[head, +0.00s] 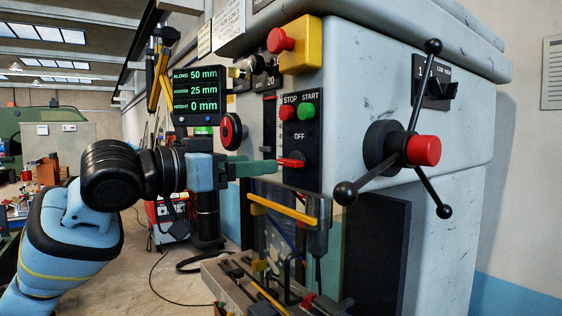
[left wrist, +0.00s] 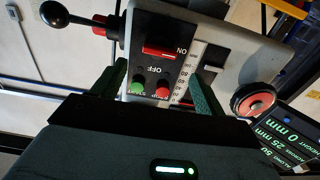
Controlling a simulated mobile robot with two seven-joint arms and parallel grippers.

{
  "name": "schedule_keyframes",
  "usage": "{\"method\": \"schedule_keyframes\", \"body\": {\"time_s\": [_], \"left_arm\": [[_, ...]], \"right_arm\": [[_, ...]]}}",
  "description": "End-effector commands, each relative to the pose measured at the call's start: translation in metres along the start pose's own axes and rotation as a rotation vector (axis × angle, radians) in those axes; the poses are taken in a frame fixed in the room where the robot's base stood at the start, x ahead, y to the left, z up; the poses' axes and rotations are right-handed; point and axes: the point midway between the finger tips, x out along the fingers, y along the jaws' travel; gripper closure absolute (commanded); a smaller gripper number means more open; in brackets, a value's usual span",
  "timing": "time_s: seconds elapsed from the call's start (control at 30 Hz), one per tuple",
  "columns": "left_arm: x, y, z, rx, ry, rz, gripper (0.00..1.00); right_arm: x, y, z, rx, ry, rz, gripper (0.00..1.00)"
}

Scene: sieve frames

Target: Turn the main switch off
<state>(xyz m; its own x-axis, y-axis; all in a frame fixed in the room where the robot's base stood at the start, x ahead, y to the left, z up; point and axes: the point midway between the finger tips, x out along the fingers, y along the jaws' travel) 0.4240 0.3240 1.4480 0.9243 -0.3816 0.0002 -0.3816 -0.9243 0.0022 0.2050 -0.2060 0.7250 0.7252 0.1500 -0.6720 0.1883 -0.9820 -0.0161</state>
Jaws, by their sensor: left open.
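The main switch is a red bar handle (head: 291,162) low on the black control panel (head: 302,130), below the OFF label. In the left wrist view the red handle (left wrist: 160,53) lies crosswise, one end beside the ON label, with OFF to its side. My left gripper (head: 272,167) reaches in from the left at the handle's height, its green fingertips close to it. In the left wrist view its two fingers (left wrist: 160,78) are apart, one on each side of the panel, with the handle between and beyond them. Contact cannot be told. My right gripper is not in view.
A red STOP button (head: 289,112) and green START button (head: 307,111) sit just above the switch. A red handwheel (head: 231,131) and a readout screen (head: 196,90) are to the left. A spoked lever (head: 408,150) projects at right. A clear guard (head: 285,215) stands below.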

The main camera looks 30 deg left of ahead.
Motion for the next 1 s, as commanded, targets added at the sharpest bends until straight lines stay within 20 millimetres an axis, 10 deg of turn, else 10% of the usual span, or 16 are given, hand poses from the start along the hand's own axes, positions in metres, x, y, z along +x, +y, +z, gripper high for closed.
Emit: {"method": "schedule_keyframes", "body": {"time_s": [0.43,0.87,1.0], "left_arm": [[0.059,0.001,-0.002,0.000,0.003,0.002,0.27],[0.069,0.001,-0.001,0.002,0.001,0.001,0.27],[0.069,0.001,-0.001,0.002,0.001,0.001,0.46]], "right_arm": [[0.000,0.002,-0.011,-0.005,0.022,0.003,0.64],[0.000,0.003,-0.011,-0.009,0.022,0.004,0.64],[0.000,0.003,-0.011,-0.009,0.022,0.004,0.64]]}}
